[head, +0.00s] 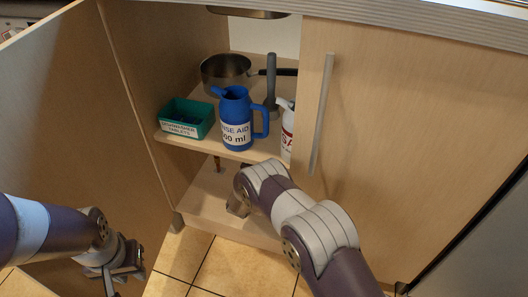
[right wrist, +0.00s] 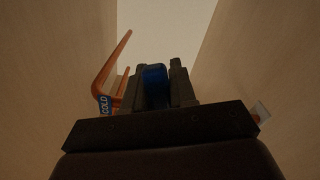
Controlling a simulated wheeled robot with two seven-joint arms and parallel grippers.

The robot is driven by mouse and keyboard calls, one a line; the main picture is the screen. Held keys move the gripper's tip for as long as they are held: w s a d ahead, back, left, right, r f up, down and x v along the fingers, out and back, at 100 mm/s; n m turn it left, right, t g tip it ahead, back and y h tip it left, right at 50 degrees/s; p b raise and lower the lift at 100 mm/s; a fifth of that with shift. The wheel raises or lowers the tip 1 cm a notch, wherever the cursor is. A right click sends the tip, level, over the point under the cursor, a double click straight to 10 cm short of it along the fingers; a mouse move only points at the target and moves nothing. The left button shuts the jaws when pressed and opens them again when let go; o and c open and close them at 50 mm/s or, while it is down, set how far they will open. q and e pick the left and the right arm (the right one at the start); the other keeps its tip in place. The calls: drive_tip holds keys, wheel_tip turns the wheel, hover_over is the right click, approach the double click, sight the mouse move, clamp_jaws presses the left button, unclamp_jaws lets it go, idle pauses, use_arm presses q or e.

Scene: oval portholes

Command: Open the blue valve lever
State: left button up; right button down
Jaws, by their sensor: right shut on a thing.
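The blue valve lever (right wrist: 154,84) shows in the right wrist view, between the two dark fingers of my right gripper (right wrist: 158,88). The gripper is shut on it. Copper pipes (right wrist: 112,72) with a blue "COLD" tag (right wrist: 105,104) run just left of the fingers. In the head view my right arm reaches into the lower part of the open cabinet, and its wrist hides the lever there. My left gripper (head: 122,276) hangs low at the left, in front of the cabinet and away from the valve; its finger gap is not clear.
The cabinet shelf (head: 172,140) above my right wrist holds a green tray (head: 186,120), a blue jug (head: 235,112), a pan (head: 226,70) and a white bottle (head: 287,138). A closed door (head: 400,130) bounds the right, an open door (head: 75,110) the left. The tiled floor (head: 232,268) is clear.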

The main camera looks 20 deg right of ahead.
drive_tip(key=shift+w+a+r+n+p, duration=0.15)
drive_tip(key=shift+r+n+p, duration=0.2)
drive_tip(key=shift+n, duration=0.35)
drive_tip(key=shift+a+r+n+p, duration=0.1)
drive_tip(key=shift+r+n+p, duration=0.25)
drive_tip(key=shift+n, duration=0.35)
drive_tip(key=shift+f, duration=0.1)
drive_tip(key=c, duration=1)
unclamp_jaws()
drive_tip(key=p+v, duration=0.6)
drive_tip(key=v, duration=0.6)
drive_tip(key=shift+s+a, duration=0.2)
drive_tip(key=shift+s, duration=0.1)
